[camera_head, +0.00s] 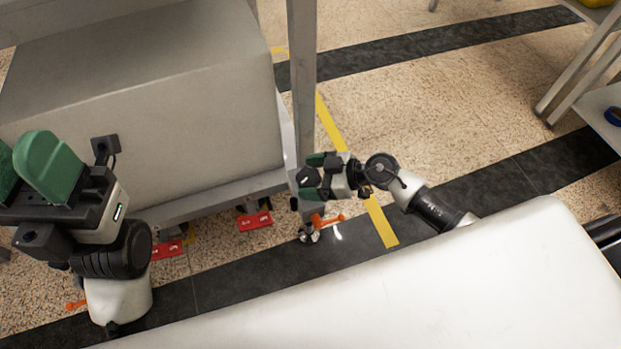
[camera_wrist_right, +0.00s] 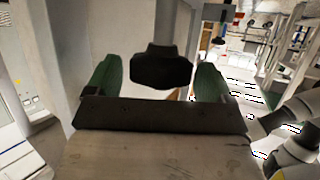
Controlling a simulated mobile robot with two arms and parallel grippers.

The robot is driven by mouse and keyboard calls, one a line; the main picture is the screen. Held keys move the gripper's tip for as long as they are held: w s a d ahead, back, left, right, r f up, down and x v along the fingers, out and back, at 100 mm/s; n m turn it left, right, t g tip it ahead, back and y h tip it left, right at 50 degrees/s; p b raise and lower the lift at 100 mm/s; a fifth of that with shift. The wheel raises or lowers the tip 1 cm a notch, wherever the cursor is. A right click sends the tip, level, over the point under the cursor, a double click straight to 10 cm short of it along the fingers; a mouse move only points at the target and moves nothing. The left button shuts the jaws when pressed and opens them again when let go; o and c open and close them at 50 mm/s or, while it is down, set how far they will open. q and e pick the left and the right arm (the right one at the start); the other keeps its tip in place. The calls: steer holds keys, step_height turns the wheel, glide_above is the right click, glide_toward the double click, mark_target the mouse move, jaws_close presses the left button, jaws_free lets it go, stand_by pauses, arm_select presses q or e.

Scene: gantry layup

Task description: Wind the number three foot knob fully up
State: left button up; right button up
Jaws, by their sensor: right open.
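My right gripper (camera_head: 310,177) is beside the grey frame post, low near the floor, with its green fingers apart. In the right wrist view a black flared knob-like piece (camera_wrist_right: 162,67) sits between the open fingers (camera_wrist_right: 158,82). I cannot tell whether they touch it, and no number on it is readable. The foot (camera_head: 309,236) below the gripper has an orange lever (camera_head: 329,221); the arm partly hides this corner. My left gripper (camera_head: 22,168) is at the left, raised beside the large grey block, its green fingers apart and empty.
The grey frame post (camera_head: 303,85) and large grey block (camera_head: 150,100) bound the left side. Red tags (camera_head: 255,221) (camera_head: 167,250) lie low under the frame's edge. Another orange lever (camera_head: 76,305) is at lower left. Speckled floor (camera_head: 420,110) is clear to the right.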

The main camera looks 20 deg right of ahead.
steer(key=shift+w+a, duration=0.1)
steer(key=shift+a, duration=0.1)
steer(key=shift+c, duration=0.2)
steer(key=c, duration=0.9)
steer(key=shift+r+p, duration=0.1)
steer(key=shift+p, duration=0.2)
